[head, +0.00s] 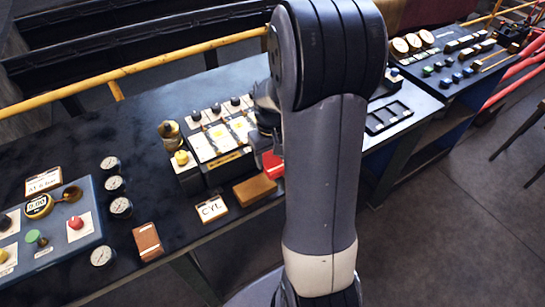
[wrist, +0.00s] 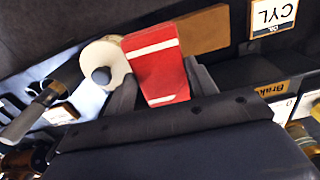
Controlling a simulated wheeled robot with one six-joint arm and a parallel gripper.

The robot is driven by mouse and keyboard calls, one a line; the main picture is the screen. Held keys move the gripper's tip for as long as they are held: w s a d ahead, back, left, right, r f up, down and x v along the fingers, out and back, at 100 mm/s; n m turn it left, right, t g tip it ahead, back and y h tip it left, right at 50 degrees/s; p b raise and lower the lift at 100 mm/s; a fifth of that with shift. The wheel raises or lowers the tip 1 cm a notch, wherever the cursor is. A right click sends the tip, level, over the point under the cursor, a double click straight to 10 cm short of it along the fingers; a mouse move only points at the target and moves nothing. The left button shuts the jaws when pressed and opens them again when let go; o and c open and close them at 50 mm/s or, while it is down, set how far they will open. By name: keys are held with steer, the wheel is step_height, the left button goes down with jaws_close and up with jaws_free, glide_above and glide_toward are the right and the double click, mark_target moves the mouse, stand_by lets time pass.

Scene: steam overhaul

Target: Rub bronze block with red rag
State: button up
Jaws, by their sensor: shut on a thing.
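The red rag (wrist: 158,65), a folded red pad with white stripes, sits between the fingers of my gripper (wrist: 160,88) in the wrist view. The gripper is shut on it. In the head view a piece of the red rag (head: 273,163) shows beside my arm, which hides most of the gripper. The bronze block (head: 254,190), a brown oblong, lies near the bench's front edge, just below the rag in the picture. In the wrist view the bronze block (wrist: 203,32) lies right beyond the rag, whose far end overlaps its left end. I cannot tell whether they touch.
A CYL card (head: 212,208) lies left of the block. A black control panel (head: 217,170) with a yellow knob stands behind. Several gauges (head: 114,184) and a brown pad (head: 148,242) lie further left. In the wrist view a white roll (wrist: 106,62) is beside the rag.

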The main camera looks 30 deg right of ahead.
steer(key=shift+r+p, duration=0.6)
steer(key=shift+r, duration=0.5)
steer(key=shift+f, duration=0.15)
